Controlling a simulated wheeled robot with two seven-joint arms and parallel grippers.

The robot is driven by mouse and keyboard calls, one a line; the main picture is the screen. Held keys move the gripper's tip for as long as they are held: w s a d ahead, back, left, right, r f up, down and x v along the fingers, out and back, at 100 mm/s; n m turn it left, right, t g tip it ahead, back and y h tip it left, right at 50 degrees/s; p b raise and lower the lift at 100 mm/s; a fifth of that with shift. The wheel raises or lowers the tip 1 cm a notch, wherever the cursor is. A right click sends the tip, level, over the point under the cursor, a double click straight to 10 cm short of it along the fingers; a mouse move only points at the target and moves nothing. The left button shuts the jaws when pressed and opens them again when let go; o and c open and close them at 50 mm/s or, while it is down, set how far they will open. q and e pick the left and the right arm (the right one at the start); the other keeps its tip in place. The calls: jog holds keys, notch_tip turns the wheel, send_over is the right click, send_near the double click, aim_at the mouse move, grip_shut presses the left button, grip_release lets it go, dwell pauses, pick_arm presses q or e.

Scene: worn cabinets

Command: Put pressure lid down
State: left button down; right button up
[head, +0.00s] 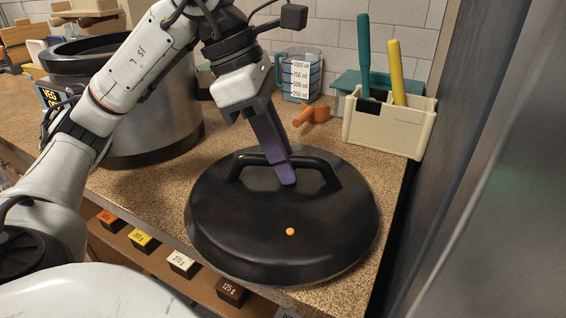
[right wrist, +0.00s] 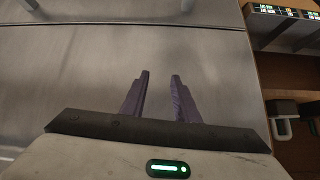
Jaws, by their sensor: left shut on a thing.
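The pressure lid (head: 285,225) is a large round black lid with an arched handle (head: 325,168) and a small orange dot on top. In the head view it is at the front right of the speckled counter, and it looks close to the counter top; I cannot tell whether it touches. My left gripper (head: 284,172) comes down from above and is shut on the lid's handle. My right gripper (right wrist: 158,88) shows in the right wrist view, its two purple fingers apart with nothing between them. It faces a plain grey metal surface.
A large steel pot (head: 150,100) with a black rim stands at the back left. A measuring jug (head: 299,75), an orange object (head: 311,114) and a cream caddy (head: 388,122) with green and yellow handles stand behind the lid. A metal panel (head: 490,190) rises at right.

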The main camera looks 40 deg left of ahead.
pick_arm(q)
jog(key=shift+r, duration=0.1)
pick_arm(e)
jog(key=shift+r, duration=0.1)
pick_arm(q)
jog(key=c, duration=1.7)
grip_release()
pick_arm(e)
jog(key=shift+d, duration=0.1)
